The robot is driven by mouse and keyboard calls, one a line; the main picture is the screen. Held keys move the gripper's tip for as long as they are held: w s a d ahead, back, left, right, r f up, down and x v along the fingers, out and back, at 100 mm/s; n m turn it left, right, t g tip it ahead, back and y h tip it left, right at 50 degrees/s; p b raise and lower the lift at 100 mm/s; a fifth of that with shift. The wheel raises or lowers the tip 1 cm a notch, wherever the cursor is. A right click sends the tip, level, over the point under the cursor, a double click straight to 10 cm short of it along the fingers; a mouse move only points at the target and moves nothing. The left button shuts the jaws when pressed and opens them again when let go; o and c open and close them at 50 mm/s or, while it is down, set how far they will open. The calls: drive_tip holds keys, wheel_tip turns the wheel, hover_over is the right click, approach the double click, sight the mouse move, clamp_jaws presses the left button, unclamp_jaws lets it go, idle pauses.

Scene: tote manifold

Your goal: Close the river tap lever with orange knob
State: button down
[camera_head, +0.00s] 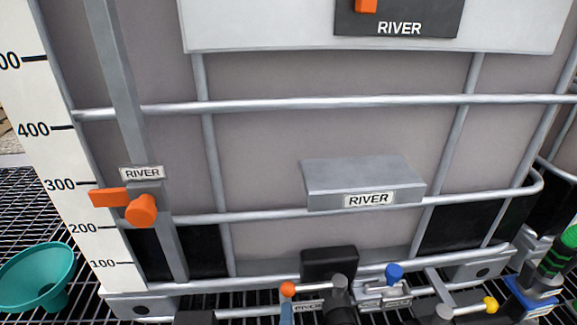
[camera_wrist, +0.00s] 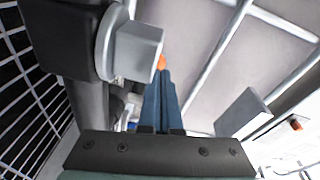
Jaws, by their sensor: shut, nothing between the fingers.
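The small round orange knob (camera_head: 288,288) of the river tap lever is low in the head view, beside a partly covered label (camera_head: 308,306). A grey bar runs from it to the right, towards a grey post (camera_head: 339,290). My gripper (camera_head: 287,309) shows as a narrow blue-grey tip just below the knob. In the wrist view the blue fingers of my gripper (camera_wrist: 161,88) are together, with nothing between them. The orange knob (camera_wrist: 161,62) shows just past their tips. I cannot tell whether they touch it. Most of the lever is hidden there.
Blue (camera_head: 394,272) and yellow (camera_head: 491,304) knobs sit to the right. A black block (camera_head: 329,263) stands behind the taps. A grey RIVER box (camera_head: 365,180) and metal cage bars are above. A larger orange handle (camera_head: 140,210) and teal funnel (camera_head: 38,276) are left.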

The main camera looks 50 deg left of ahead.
drive_tip(key=b+v, duration=0.2)
drive_tip(key=v, duration=0.8)
drive_tip(key=shift+d+b, duration=0.35)
drive_tip(key=shift+d, duration=0.1)
drive_tip(key=shift+f, duration=0.1)
